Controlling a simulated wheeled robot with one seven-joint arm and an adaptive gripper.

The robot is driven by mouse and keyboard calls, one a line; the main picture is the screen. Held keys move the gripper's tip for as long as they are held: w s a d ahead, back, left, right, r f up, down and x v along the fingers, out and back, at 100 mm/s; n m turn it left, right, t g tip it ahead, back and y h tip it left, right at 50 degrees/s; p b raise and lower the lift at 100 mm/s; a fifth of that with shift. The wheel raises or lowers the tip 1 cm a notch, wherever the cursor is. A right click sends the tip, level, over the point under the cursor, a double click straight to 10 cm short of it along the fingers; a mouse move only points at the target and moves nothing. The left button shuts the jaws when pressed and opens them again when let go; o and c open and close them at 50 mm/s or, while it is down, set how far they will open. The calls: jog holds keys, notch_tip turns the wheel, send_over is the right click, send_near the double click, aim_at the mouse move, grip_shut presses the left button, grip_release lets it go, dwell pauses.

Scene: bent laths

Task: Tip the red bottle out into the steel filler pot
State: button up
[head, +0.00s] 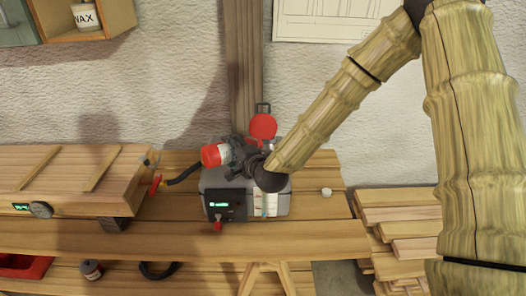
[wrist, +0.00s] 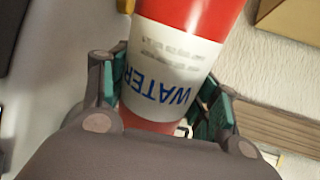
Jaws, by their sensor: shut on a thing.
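The red bottle (head: 214,155) is tilted well over, close to lying level, above the left part of the grey box with a display (head: 215,180). My gripper (head: 240,156) is shut around it. In the wrist view the bottle (wrist: 190,15) has a white label reading WATER, upside down in the picture, between the teal pads of my gripper (wrist: 165,110). A red round lid (head: 263,126) stands up behind the box. I cannot make out a separate steel filler pot; my gripper and wrist cover much of the box's top. No pouring liquid shows.
A long wooden box (head: 70,180) with a dial lies left on the bench (head: 180,240). A dark hose (head: 184,176) runs between it and the grey box. A small pale cap (head: 326,192) lies to the right. Stacked boards (head: 400,225) stand at right.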

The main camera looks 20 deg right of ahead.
jog(key=shift+w+d+r+m, duration=0.1)
jog(key=shift+d+r+m, duration=0.2)
jog(key=shift+r+m, duration=0.35)
jog(key=shift+a+r+m+y, duration=0.25)
jog(key=shift+y, duration=0.15)
jog(key=shift+d+r+m+b, duration=0.3)
jog(key=shift+r+m+b, duration=0.2)
jog(key=shift+r+b, duration=0.15)
dwell(0.8)
jog(key=shift+d, duration=0.1)
